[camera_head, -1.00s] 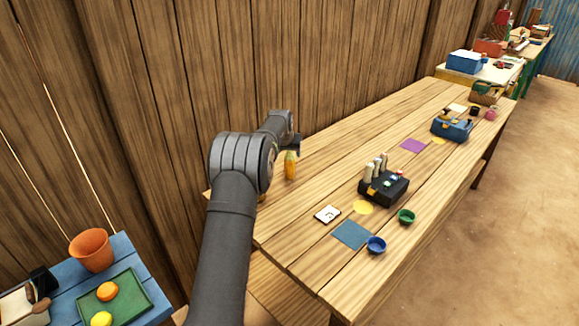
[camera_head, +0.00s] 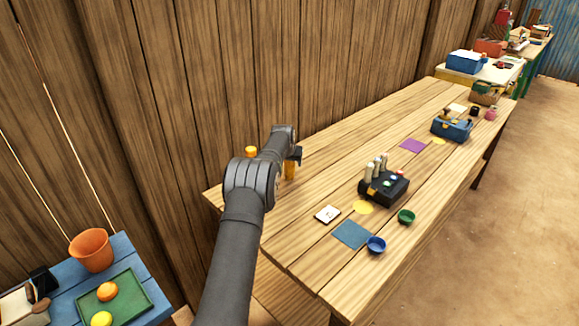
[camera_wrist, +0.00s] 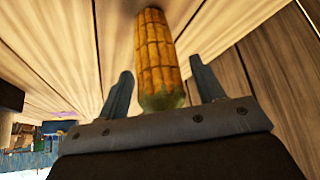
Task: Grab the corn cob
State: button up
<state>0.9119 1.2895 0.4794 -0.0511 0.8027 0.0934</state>
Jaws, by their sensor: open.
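The corn cob (camera_head: 290,171) stands upright on the long wooden table near the plank wall, a yellow cob partly hidden behind my gripper (camera_head: 295,156). In the wrist view, the corn cob (camera_wrist: 156,45) shows its yellow kernels and a greenish end close to the palm. My gripper (camera_wrist: 163,80) is open there, with one finger on each side of the cob. A gap shows between the cob and each finger.
An orange-topped object (camera_head: 251,151) shows behind my arm, mostly hidden. A black box with pale cylinders (camera_head: 384,187), a white card (camera_head: 327,214), a blue square (camera_head: 352,235) and small bowls lie farther right. Table between is clear.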

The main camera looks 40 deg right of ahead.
jog(key=c, duration=1.1)
jog(key=shift+r, duration=0.1)
